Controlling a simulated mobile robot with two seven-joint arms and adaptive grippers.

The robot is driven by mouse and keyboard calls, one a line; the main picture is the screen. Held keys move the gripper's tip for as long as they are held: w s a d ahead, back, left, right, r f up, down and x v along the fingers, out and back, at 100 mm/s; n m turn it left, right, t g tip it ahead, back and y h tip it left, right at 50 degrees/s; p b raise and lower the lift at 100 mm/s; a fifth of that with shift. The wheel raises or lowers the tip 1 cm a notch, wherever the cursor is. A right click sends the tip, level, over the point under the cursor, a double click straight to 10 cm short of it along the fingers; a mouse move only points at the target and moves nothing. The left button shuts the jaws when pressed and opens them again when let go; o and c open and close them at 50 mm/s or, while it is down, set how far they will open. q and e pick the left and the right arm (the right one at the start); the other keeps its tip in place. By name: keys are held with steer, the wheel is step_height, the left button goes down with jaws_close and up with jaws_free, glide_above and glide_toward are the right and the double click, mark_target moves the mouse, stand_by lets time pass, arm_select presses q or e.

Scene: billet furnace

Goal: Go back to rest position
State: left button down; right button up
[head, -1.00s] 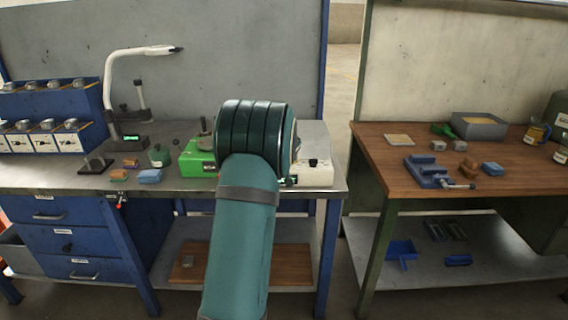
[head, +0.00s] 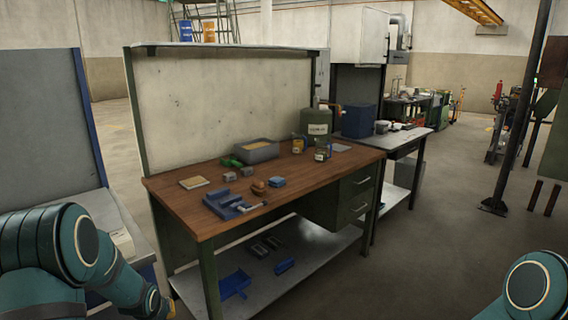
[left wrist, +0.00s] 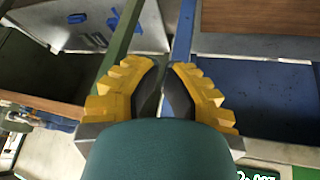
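My left arm comes in at the lower left of the head view, bent, with its far end running down to the bottom edge. My left gripper (left wrist: 164,75) shows in the left wrist view with yellow fingers and dark pads. Its fingertips are almost together, with only a narrow gap and nothing seen between them. Part of my right arm shows at the lower right corner of the head view. My right gripper is outside the picture.
A wooden-topped workbench (head: 215,210) stands ahead, holding a blue vise-like fixture (head: 228,204), a grey tray (head: 256,152) and a green canister (head: 316,122). A metal bench (head: 105,215) is close by my left arm. Open floor (head: 420,265) lies to the right.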

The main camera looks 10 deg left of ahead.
arm_select(q)
steer(key=s+d+f+m+g+h, duration=0.15)
steer(key=s+d+f, duration=0.35)
steer(key=d, duration=0.5)
steer(key=s+d+f+m+g+h, duration=0.15)
steer(key=s+d+f, duration=0.3)
steer(key=d, duration=0.55)
steer(key=s+d+f+m+g+h, duration=0.1)
steer(key=s+d+h, duration=0.1)
steer(key=s+d, duration=0.9)
steer(key=shift+d+f+m+h, duration=0.35)
steer(key=shift+d+m+h, duration=0.05)
steer(key=shift+d, duration=0.1)
steer(key=shift+s+a, duration=0.1)
